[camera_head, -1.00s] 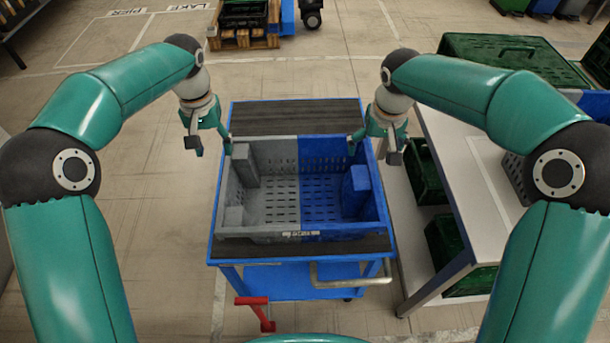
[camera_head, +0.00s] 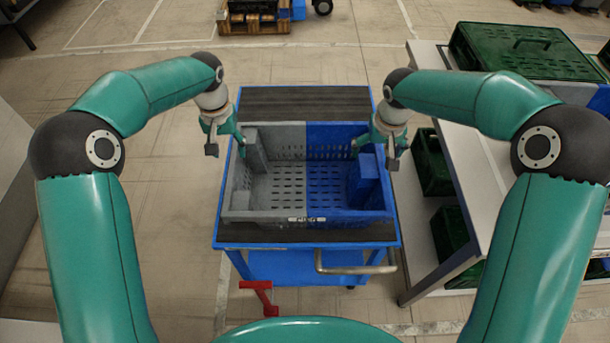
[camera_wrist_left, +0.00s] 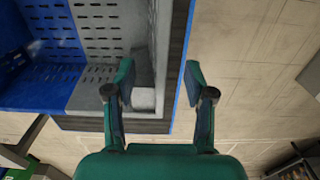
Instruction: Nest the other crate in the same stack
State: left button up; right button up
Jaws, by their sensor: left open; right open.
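A half grey, half blue crate (camera_head: 265,216) sits upright and open-topped on the dark top of a blue cart (camera_head: 305,103). I cannot tell whether it is one crate or several nested. My left gripper (camera_head: 227,146) is open at the crate's left, grey wall. In the left wrist view the gripper (camera_wrist_left: 158,82) has its fingers apart, with the crate's wall (camera_wrist_left: 156,45) between them in the picture; contact is not clear. My right gripper (camera_head: 374,152) is open at the right, blue wall. Neither gripper visibly holds anything.
A table (camera_head: 492,190) stands close at the right, with a large green lidded crate (camera_head: 515,48) on it and green crates (camera_head: 432,165) below. A cart handle (camera_head: 355,268) and red pedal (camera_head: 260,296) face me. Floor left of the cart is clear.

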aim_at(372, 165)
pick_arm(q)
notch_tip(372, 165, down, 10)
jog(key=shift+r, duration=0.2)
pick_arm(e)
jog(key=f, duration=0.3)
jog(key=w+f, duration=0.1)
jog(key=f, duration=0.5)
jog(key=shift+w+f, duration=0.2)
pick_arm(q)
jog(key=c, duration=0.9)
pick_arm(e)
jog(key=c, duration=0.9)
pick_arm(q)
grip_shut()
pick_arm(e)
jog(key=shift+c, duration=1.4)
jog(key=shift+d, duration=0.1)
jog(key=c, duration=0.6)
pick_arm(q)
jog(key=shift+a+r, duration=0.1)
